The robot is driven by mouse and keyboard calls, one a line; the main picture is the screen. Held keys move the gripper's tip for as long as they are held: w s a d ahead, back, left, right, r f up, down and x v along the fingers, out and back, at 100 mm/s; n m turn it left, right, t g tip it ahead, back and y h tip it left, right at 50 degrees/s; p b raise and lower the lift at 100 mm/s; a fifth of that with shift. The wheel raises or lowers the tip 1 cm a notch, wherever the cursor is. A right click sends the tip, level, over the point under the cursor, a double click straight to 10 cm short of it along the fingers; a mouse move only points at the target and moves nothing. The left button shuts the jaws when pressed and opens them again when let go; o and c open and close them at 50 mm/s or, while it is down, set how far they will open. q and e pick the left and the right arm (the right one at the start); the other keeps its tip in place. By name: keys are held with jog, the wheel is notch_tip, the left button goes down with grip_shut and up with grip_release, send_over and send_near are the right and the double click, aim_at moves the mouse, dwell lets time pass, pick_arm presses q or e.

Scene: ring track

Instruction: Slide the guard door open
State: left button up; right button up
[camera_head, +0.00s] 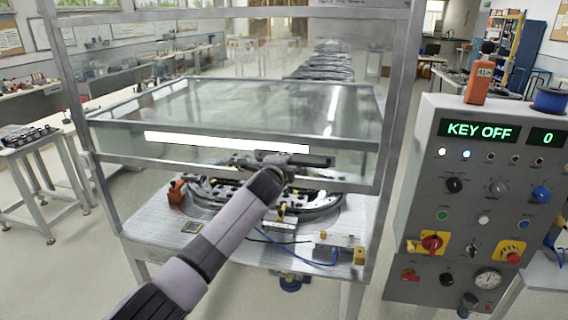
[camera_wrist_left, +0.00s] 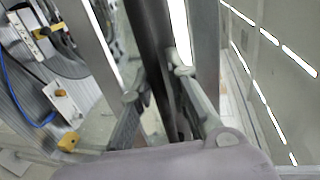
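The guard door (camera_head: 130,148) is a clear panel between metal rails with a bright white strip, in the front of a tall metal-framed enclosure. A dark bar handle (camera_head: 318,161) runs across its front, level in the head view. My left arm reaches up from the bottom, and my left gripper (camera_head: 284,160) is at the handle. In the left wrist view my left gripper (camera_wrist_left: 160,88) has one finger on each side of the dark handle (camera_wrist_left: 150,30), seemingly closed against it; the exact contact is partly hidden. My right gripper is not in view.
Below the door's lower rail, part of a dark ring track (camera_head: 320,205) shows on the metal table (camera_head: 150,230). A grey control panel (camera_head: 470,200) reading "KEY OFF" stands close at the right. A small table (camera_head: 30,150) stands at the left.

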pick_arm(q)
jog(key=shift+f, duration=0.1)
jog(key=v, duration=1.2)
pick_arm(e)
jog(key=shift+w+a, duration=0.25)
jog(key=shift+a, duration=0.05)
